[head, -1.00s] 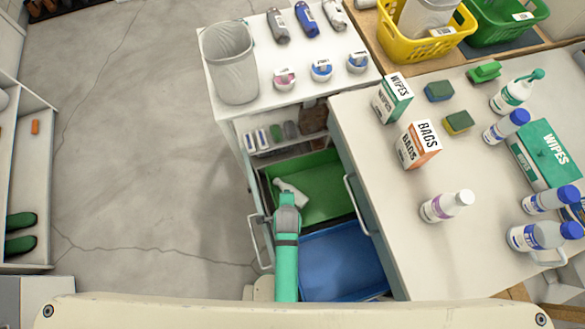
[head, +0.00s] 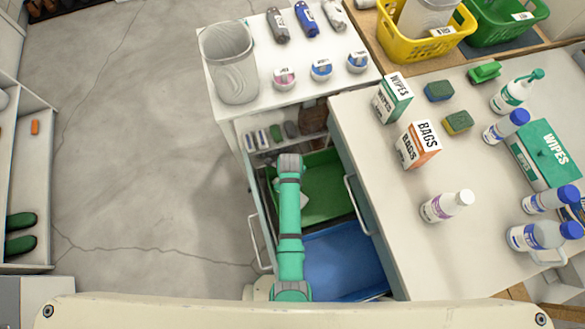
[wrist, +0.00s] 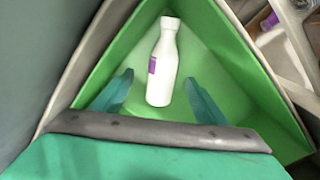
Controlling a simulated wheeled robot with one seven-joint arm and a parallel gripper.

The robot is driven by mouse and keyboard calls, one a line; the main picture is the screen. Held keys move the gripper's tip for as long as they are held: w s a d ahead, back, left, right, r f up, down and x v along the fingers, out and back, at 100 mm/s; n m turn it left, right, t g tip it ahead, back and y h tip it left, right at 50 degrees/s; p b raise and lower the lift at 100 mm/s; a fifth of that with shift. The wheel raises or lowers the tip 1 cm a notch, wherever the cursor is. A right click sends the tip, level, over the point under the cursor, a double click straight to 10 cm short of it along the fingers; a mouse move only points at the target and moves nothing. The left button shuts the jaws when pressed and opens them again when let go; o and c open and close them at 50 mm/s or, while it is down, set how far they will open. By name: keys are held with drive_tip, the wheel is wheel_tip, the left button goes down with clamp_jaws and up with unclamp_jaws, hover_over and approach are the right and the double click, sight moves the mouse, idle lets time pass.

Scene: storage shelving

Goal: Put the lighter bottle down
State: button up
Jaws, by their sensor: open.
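A white bottle with a purple label (wrist: 163,65) is inside the green bin (wrist: 228,60) in the wrist view. My gripper (wrist: 160,97) is open, with one finger on each side of the bottle's lower part and gaps visible between fingers and bottle. In the head view the green bin (head: 325,190) sits in the open drawer, and my arm covers most of the bottle; only a small white patch shows beside the arm. My fingers are hidden there.
A blue bin (head: 345,262) sits in front of the green one. The counter at right holds a similar white bottle (head: 447,206), a bags box (head: 418,145) and several other bottles. A grey waste bin (head: 229,62) stands on the white cabinet. Floor at left is clear.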

drive_tip(key=shift+w+d+f, duration=0.1)
drive_tip(key=shift+w+f, duration=0.05)
drive_tip(key=shift+f, duration=1.6)
drive_tip(key=shift+w+d+f, duration=0.1)
drive_tip(key=shift+f, duration=1.6)
drive_tip(key=c, duration=1.2)
drive_tip(key=shift+r, duration=0.15)
wheel_tip(320, 180, up, 18)
drive_tip(key=w+r+n, duration=0.1)
drive_tip(key=w+n, duration=0.3)
drive_tip(key=n, duration=0.9)
drive_tip(key=w+d+r+n, duration=0.1)
drive_tip(key=w+n, duration=0.3)
drive_tip(key=n, duration=0.8)
drive_tip(key=shift+w+n, duration=0.2)
drive_tip(key=shift+n, duration=0.2)
